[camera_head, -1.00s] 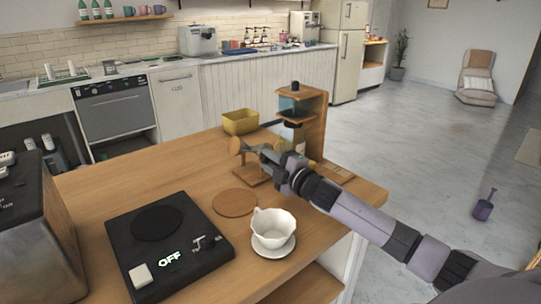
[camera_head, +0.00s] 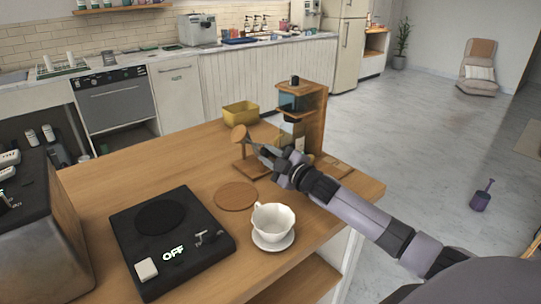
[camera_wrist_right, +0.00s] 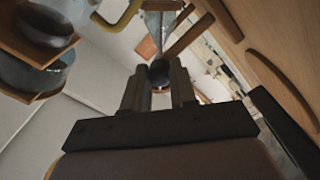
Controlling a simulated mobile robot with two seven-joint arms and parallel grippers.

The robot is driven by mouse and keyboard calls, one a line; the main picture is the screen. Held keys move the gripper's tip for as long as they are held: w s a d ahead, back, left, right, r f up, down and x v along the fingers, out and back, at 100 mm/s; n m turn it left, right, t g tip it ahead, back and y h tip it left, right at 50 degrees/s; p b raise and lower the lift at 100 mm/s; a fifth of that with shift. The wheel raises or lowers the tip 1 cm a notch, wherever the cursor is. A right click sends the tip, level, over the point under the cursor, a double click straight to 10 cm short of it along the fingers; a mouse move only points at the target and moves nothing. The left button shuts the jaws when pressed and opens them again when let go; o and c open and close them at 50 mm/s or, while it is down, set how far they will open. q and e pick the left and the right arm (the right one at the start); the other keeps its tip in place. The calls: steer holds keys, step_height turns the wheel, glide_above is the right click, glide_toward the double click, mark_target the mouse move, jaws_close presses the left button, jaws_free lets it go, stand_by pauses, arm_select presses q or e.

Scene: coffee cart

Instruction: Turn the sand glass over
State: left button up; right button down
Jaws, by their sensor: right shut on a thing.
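The sand glass (camera_head: 238,133) is on a wooden stand (camera_head: 252,168) on the counter, left of the tall wooden drip stand. One round wooden end faces up and left, so it looks tilted; my gripper partly hides the rest. My right gripper (camera_head: 266,153) reaches in from the right and is shut at the sand glass. In the right wrist view, the right gripper's fingers (camera_wrist_right: 159,80) close on a dark round knob, with clear cone-shaped glass (camera_wrist_right: 158,22) just beyond. My left gripper is not in view.
The tall drip stand (camera_head: 314,118) with glassware stands close behind my right gripper. A yellow box (camera_head: 240,112) is behind. A round coaster (camera_head: 236,196), a white cup (camera_head: 273,221) on a saucer and a black scale (camera_head: 170,262) reading OFF are in front.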

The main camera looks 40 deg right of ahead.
steer(key=c, duration=0.9)
jaws_free()
steer(key=shift+s, duration=0.1)
steer(key=shift+s+d, duration=0.15)
steer(key=shift+s, duration=1.6)
steer(key=shift+s+d, duration=0.15)
steer(key=shift+s, duration=1.6)
